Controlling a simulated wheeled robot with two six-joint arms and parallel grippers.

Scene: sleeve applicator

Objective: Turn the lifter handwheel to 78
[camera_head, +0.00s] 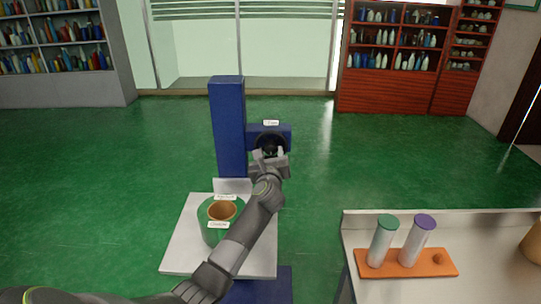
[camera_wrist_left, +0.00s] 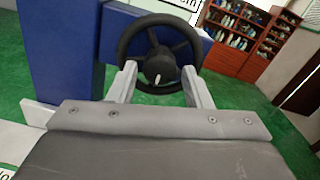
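The lifter handwheel (camera_head: 267,141) is a black wheel on the blue box at the right side of the blue column. In the left wrist view the handwheel (camera_wrist_left: 160,56) shows its rim, spokes and hub with a small pale mark. My left gripper (camera_head: 270,157) is at the wheel. In the left wrist view its two fingers (camera_wrist_left: 160,78) stand apart, one at each lower side of the rim. I cannot tell whether they touch the rim. No dial number is readable. My right gripper is not in view.
The blue column (camera_head: 228,125) rises behind a white platform (camera_head: 180,250) carrying a green container with an orange inside (camera_head: 222,211). At right, a table (camera_head: 440,220) holds an orange rack (camera_head: 435,263) with two capped white tubes. Green floor is clear behind.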

